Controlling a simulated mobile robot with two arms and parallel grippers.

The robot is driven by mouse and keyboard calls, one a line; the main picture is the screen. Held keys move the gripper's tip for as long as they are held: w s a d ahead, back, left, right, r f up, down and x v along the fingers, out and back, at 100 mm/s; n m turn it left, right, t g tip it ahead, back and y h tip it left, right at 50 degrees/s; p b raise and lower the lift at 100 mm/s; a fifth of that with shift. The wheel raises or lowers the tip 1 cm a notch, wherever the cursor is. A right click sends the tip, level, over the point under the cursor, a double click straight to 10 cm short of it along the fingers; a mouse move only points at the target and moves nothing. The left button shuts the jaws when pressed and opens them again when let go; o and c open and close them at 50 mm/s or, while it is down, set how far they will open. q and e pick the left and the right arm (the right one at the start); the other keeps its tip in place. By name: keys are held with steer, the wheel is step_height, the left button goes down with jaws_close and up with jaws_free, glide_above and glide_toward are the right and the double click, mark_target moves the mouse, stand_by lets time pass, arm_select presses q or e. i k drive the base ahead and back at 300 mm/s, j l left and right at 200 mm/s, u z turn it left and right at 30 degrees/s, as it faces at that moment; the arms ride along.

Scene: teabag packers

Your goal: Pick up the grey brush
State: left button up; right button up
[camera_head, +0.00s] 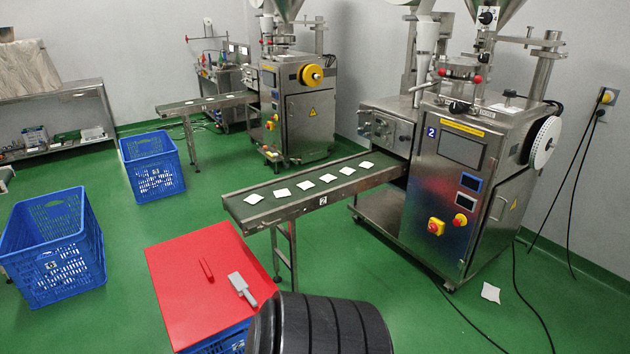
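The grey brush (242,290) lies on a red flat top (187,311) at the lower middle of the head view. It looks light grey, with a broad flat part and a narrower end pointing toward the lower right. It lies near the right edge of the red top, with nothing touching it. Neither of my grippers shows in this view.
A slim red tool (207,269) lies left of the brush. A blue crate (216,346) shows under the red top. A conveyor (312,207) carrying several white teabags stands behind. A black ribbed shape covers the bottom middle; I cannot tell whether it is mine.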

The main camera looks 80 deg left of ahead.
mark_target(238, 282)
steer(key=u, duration=3.3)
steer(key=i+z, duration=0.25)
steer(key=i, duration=0.05)
